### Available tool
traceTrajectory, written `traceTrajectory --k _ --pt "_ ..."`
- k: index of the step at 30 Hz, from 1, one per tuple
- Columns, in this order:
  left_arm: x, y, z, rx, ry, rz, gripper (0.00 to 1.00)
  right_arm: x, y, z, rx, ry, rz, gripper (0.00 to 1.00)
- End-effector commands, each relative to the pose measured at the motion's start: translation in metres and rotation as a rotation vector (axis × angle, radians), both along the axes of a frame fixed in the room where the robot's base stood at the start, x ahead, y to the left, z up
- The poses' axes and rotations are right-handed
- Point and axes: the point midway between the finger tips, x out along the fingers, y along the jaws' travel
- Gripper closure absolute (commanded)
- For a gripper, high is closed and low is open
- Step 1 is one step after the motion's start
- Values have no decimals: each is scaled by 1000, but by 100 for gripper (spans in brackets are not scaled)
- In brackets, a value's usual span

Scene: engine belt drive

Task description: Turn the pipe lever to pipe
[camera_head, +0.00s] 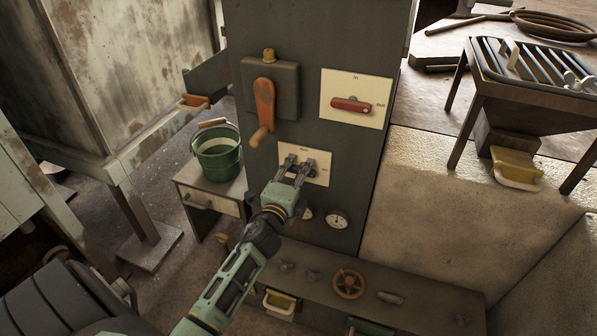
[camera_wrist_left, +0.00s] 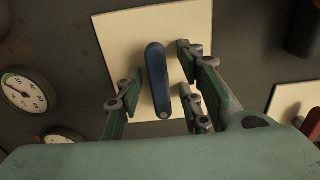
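The pipe lever is a blue handle (camera_wrist_left: 156,80) on a pale plate (camera_wrist_left: 112,35) in the left wrist view. In the head view the plate (camera_head: 318,177) is on the dark cabinet front, and my gripper hides the lever. My left gripper (camera_head: 297,168) is at this plate. In the left wrist view its fingers (camera_wrist_left: 163,90) are open, one on the left of the blue lever and the others on its right. A gap shows on the right side; contact on the left side cannot be told. My right gripper is not in view.
A red lever (camera_head: 351,105) on a plate marked "in" and "out" sits above right. An orange lever (camera_head: 264,106) hangs from a box above left. Gauges (camera_head: 336,219) and a bench with a red handwheel (camera_head: 348,284) are below. A green bucket (camera_head: 217,157) stands on a small table.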

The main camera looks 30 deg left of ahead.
Motion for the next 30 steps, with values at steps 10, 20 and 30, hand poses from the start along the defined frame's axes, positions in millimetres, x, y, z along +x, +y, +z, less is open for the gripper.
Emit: traceTrajectory --k 10,20,30 --pt "-29 -7 -2 -2 3 0 66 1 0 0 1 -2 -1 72" --pt "-95 -22 -2 -2 3 1 66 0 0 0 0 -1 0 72" --pt "-117 -28 0 0 0 0 66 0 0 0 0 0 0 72"
